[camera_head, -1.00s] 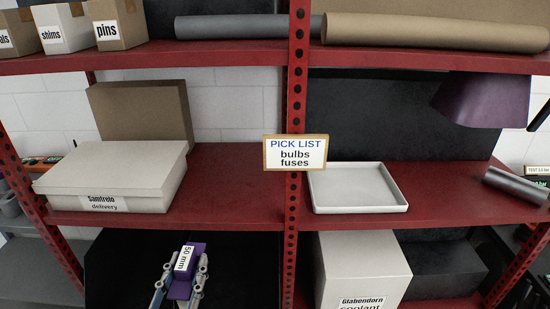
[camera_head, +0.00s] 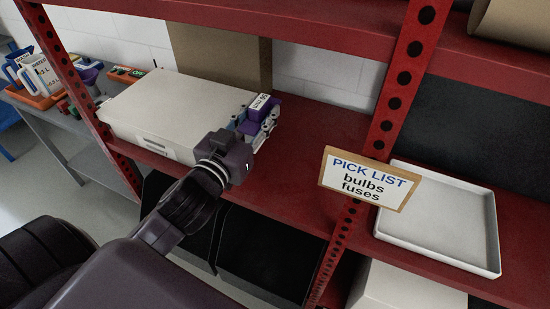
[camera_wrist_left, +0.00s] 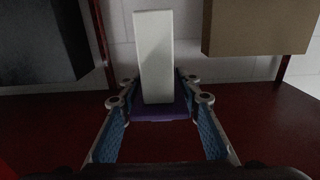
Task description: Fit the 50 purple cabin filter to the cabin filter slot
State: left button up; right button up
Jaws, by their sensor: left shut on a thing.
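The purple cabin filter (camera_head: 264,114), with a white label on it, is between the fingers of my left gripper (camera_head: 258,122). My left gripper is shut on it, over the red middle shelf beside the white Samtrelo box. In the left wrist view, the purple filter (camera_wrist_left: 160,110) sits between the two blue-padded fingers of the left gripper (camera_wrist_left: 158,98), with its pale label side standing up. I cannot tell whether it touches the shelf. I do not see the cabin filter slot, and my right gripper is out of view.
The white box (camera_head: 165,108) lies left of the gripper, with a brown carton (camera_head: 222,55) behind. A red perforated post (camera_head: 395,90) with the pick list sign (camera_head: 369,181) stands to the right. Beyond it is an empty white tray (camera_head: 440,225). Bare shelf lies between gripper and post.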

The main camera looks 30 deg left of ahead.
pick_arm(q)
notch_tip(320, 180, down, 8)
jog(key=shift+f, duration=0.1)
notch_tip(320, 180, down, 8)
jog(key=shift+w+f+b, duration=0.1)
jog(key=shift+w+b, duration=0.05)
jog(key=shift+b, duration=0.75)
jog(key=shift+f, duration=0.35)
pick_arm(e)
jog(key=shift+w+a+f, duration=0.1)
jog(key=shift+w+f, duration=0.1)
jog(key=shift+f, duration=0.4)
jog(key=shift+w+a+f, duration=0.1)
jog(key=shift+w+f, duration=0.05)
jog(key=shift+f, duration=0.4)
pick_arm(q)
jog(key=shift+f, duration=0.1)
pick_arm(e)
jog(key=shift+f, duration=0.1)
pick_arm(q)
jog(key=o, duration=0.7)
jog(key=shift+f, duration=0.1)
jog(key=o, duration=0.5)
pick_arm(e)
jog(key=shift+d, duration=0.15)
